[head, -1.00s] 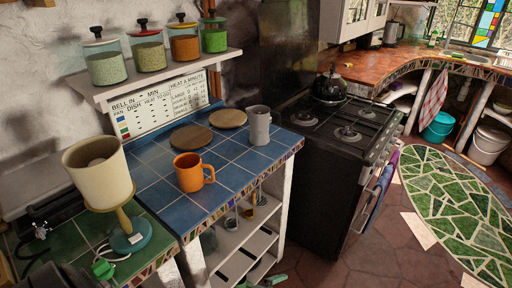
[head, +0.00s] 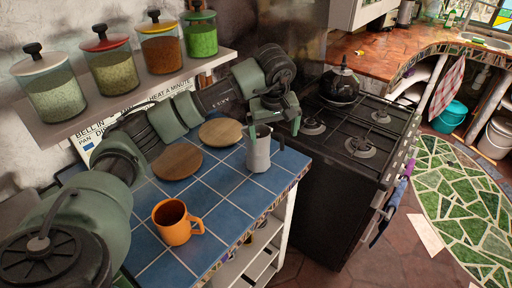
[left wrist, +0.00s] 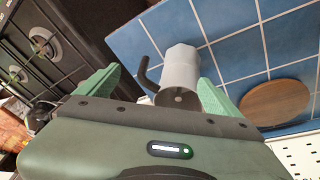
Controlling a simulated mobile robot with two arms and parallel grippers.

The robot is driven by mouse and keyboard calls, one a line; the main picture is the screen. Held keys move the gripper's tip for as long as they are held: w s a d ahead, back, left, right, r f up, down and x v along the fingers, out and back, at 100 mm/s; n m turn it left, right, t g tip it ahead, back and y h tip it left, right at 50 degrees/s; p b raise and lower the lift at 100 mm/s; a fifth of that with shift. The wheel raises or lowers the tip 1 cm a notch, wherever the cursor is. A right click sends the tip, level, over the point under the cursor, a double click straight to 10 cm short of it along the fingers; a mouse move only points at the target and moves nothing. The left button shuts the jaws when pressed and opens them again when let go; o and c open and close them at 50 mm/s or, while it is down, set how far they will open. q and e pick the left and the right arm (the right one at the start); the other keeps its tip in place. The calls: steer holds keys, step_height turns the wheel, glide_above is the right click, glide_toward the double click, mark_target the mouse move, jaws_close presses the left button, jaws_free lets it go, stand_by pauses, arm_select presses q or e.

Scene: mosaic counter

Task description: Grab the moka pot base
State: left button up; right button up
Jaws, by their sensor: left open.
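The moka pot base (head: 258,155) is a grey faceted metal pot standing upright near the right edge of the blue tiled counter (head: 225,180). My left gripper (head: 272,122) is just above it, pointing down, and partly hides its top. In the left wrist view, the moka pot base (left wrist: 181,70), with a dark curved handle on its left side, shows between the two green fingers of my open left gripper (left wrist: 160,76). The pot is nearer the right finger; I cannot tell whether they touch. My right gripper is not in view.
An orange mug (head: 176,222) stands at the counter's front. Two round wooden boards (head: 177,162) lie behind it. A shelf (head: 130,98) with several jars is above. A black stove (head: 350,170) with a kettle (head: 340,82) adjoins on the right.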

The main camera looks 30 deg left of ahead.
arm_select(q)
step_height(320, 180, up, 3)
steer(key=y, duration=0.2)
glide_above(258, 157)
steer(key=w, duration=0.1)
steer(key=p+x, duration=0.3)
steer(key=x, duration=0.3)
steer(key=shift+w+f, duration=0.1)
steer(key=shift+f, duration=0.5)
steer(key=shift+w, duration=0.1)
steer(key=c, duration=1.8)
jaws_close()
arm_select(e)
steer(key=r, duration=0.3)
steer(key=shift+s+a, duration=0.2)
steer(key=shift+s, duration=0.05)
arm_select(q)
steer(key=shift+r, duration=0.1)
